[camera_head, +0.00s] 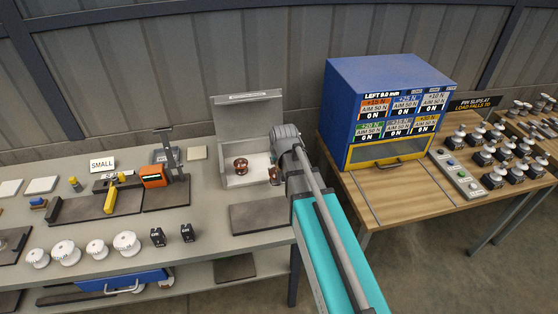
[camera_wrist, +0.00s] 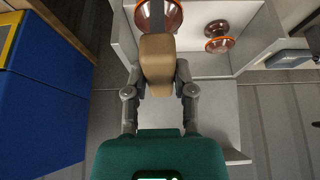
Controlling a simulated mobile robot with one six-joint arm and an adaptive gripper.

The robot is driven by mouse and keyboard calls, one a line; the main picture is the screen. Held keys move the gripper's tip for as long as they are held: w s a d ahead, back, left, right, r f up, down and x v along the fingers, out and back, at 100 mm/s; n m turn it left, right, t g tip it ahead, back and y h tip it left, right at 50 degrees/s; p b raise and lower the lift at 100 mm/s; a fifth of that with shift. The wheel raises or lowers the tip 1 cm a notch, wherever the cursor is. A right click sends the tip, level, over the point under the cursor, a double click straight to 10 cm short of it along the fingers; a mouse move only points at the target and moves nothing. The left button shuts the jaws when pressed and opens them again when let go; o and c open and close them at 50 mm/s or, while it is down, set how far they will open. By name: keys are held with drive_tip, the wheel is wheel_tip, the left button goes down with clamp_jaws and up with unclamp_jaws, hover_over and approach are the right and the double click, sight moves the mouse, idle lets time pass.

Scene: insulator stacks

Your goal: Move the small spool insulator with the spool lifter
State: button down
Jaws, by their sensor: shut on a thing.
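In the wrist view my gripper (camera_wrist: 158,78) is shut on the tan handle of the spool lifter (camera_wrist: 157,50). A dark stem runs from the handle across a brown spool insulator (camera_wrist: 174,16), cut off by the top edge. Whether it hangs on the lifter or rests below, I cannot tell. A second brown spool insulator (camera_wrist: 217,36) stands apart inside the pale open box. In the head view one brown spool (camera_head: 241,166) stands in the box's left part. My arm reaches the box's right side; my fingers are mostly hidden there.
The pale box (camera_head: 250,98) has a raised back panel. A dark mat (camera_head: 262,217) lies in front of it. An orange device (camera_head: 153,176) stands left. White spools (camera_head: 66,252) line the bench front. A blue cabinet (camera_head: 385,90) stands close right of my arm.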

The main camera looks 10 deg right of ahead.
drive_tip(key=shift+w, duration=5.8)
drive_tip(key=shift+g, duration=0.3)
drive_tip(key=shift+s+a+f+b, duration=0.1)
drive_tip(key=shift+s+f+b, duration=0.5)
drive_tip(key=shift+s, duration=0.55)
drive_tip(key=shift+s+d+f+b, duration=0.1)
drive_tip(key=shift+s+f+b, duration=0.55)
drive_tip(key=shift+s, duration=0.55)
drive_tip(key=shift+s+a+f+b, duration=0.1)
drive_tip(key=shift+s+f+b, duration=0.5)
drive_tip(key=shift+s, duration=0.55)
wheel_tip(320, 180, up, 7)
drive_tip(key=p, duration=0.7)
